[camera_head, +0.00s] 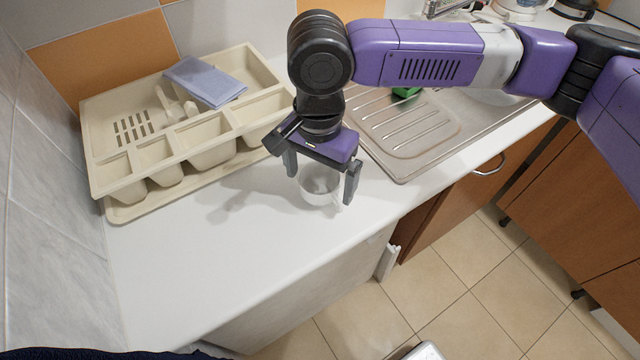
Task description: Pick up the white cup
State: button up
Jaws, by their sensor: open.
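The white cup (318,186) stands on the white countertop near its front edge. Its upper part is partly hidden by my gripper. My gripper (320,184) points down over the cup with its fingers apart. One finger is at the cup's left side and the other at its right side. I cannot tell whether either finger touches the cup.
A cream cutlery tray (100,180) stands to the left, with a folded blue cloth (205,82) on it. A metal sink drainboard (405,135) with a green object (406,93) lies to the right. The countertop (180,270) in front of the tray is clear.

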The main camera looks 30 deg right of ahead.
jog(key=c, duration=1.6)
